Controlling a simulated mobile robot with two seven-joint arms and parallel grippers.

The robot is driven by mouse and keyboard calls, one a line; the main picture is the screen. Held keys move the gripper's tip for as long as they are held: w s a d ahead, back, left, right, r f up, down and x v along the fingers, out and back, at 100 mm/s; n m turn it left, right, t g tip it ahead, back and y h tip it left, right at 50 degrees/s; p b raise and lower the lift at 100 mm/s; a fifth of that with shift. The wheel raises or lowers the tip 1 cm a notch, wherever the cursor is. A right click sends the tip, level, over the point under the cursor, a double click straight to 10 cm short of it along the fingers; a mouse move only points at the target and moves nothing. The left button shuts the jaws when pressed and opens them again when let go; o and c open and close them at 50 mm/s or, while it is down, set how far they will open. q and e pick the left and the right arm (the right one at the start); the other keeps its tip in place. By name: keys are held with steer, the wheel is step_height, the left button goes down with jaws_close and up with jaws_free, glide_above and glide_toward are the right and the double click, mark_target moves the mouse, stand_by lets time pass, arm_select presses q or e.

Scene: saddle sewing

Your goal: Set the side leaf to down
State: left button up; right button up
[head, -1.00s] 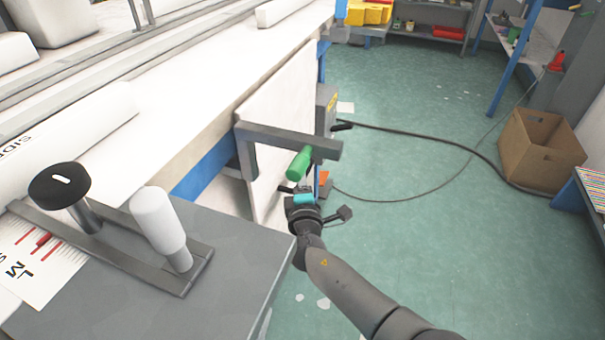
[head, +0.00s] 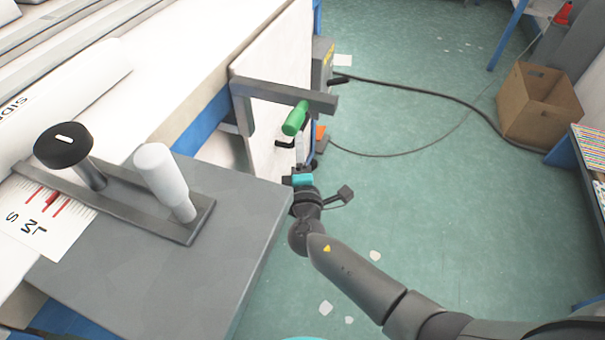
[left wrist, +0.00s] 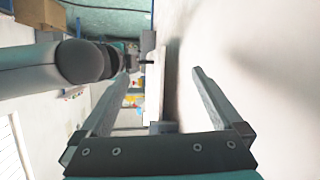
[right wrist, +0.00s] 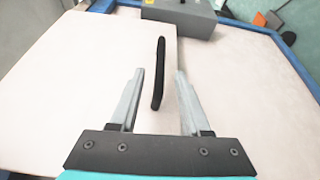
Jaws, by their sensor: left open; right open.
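The side leaf, which I take to be the pale panel (head: 272,128) at the side of the table, stands steeply beside the table edge in the head view. In the right wrist view the pale panel (right wrist: 90,60) carries a slim black handle (right wrist: 161,48). My right gripper (right wrist: 160,76) is open, with the handle showing between its fingertips. I cannot tell how far the fingers are from the panel. In the head view my right gripper (head: 302,164) is beside the panel, below the green grip. My left gripper (left wrist: 158,72) is open and empty, in its wrist view only.
A grey bracket (head: 270,90) with a green grip (head: 295,119) juts out over the panel. A grey plate (head: 190,260) with a black knob (head: 64,145) and white lever (head: 162,180) is nearer. A cardboard box (head: 540,105) and cable (head: 430,94) are on the floor.

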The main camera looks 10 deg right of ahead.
arm_select(q)
steer(key=shift+s+a+f+g+y+p, duration=0.1)
steer(key=shift+a+f+g+y+p, duration=0.25)
steer(key=shift+a+g, duration=0.35)
arm_select(e)
steer(key=s+a, duration=0.1)
steer(key=s, duration=0.7)
steer(key=shift+s, duration=0.3)
steer(key=shift+a+r, duration=0.1)
